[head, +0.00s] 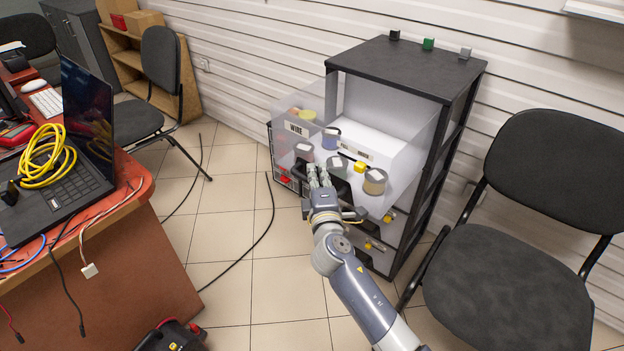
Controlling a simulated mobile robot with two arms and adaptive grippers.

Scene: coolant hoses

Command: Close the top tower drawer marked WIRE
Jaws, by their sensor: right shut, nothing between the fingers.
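The drawer tower (408,68) has a black frame and top and stands against the white slatted wall. Its translucent top drawer (290,112) is pulled out towards me and bears a WIRE label (297,128). Several small jars and spools sit in it, such as an amber-filled jar (375,182) and a blue one (331,138). My right gripper (318,172) is shut and empty at the front of the open drawer, by its dark handle; I cannot tell whether it touches. My left gripper is not in view.
A black chair (505,285) stands close on the right of the tower. A desk (120,250) with a laptop (60,190) and yellow cable (45,158) is on the left. Black cables lie on the tiled floor (230,225). Three small cubes sit on the tower top.

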